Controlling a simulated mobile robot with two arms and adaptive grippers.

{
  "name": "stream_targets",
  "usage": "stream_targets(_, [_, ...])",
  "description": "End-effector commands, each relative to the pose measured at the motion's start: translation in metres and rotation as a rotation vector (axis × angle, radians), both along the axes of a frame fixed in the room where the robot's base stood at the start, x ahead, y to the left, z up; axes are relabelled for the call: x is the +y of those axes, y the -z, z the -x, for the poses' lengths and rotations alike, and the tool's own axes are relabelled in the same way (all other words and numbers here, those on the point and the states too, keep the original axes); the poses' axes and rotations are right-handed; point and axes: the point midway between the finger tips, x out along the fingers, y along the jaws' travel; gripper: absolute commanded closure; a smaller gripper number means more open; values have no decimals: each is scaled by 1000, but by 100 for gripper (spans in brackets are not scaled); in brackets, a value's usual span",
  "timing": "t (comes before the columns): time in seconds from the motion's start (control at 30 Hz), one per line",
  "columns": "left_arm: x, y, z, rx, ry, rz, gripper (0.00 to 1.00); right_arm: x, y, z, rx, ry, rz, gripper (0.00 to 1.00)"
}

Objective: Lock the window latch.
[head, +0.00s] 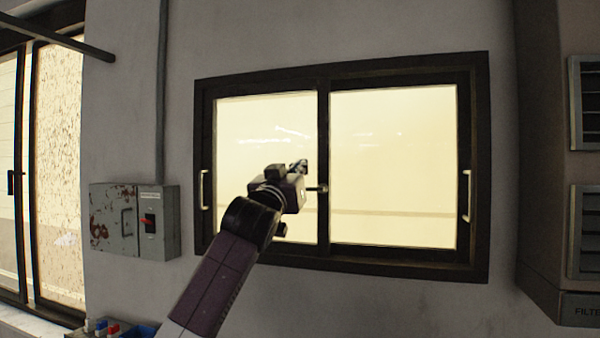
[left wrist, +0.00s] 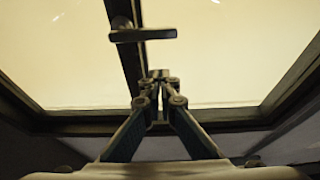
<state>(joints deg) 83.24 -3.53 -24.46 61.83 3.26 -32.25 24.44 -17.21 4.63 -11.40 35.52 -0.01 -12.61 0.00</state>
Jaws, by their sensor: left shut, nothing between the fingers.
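The window latch (head: 317,188) is a small metal lever on the dark middle post of a two-pane sliding window (head: 340,72). In the head view it shows just right of my left gripper (head: 296,190), which partly covers the area beside it. In the left wrist view the latch (left wrist: 145,34) is a bar lying crosswise, reaching right from a pivot on the post. My left gripper (left wrist: 160,75) has its fingertips together and empty, below the latch in that picture, with a visible gap. My right gripper is not in view.
Upright pull handles sit on the left (head: 204,189) and right (head: 467,195) window edges. A tall cabinet (head: 545,150) stands at right. Small coloured items (head: 105,328) lie at lower left.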

Motion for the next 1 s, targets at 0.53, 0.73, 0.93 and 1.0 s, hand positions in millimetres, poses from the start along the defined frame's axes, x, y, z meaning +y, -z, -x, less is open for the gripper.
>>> stream_targets(0.53, [0,39,1,3,1,0,100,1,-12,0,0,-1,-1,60])
stream_targets(0.73, [0,39,1,3,1,1,100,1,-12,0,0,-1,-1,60])
stream_targets(0.93, [5,43,7,12,2,29,100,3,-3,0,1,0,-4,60])
stream_targets(1.0, [9,44,11,19,1,48,100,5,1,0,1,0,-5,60])
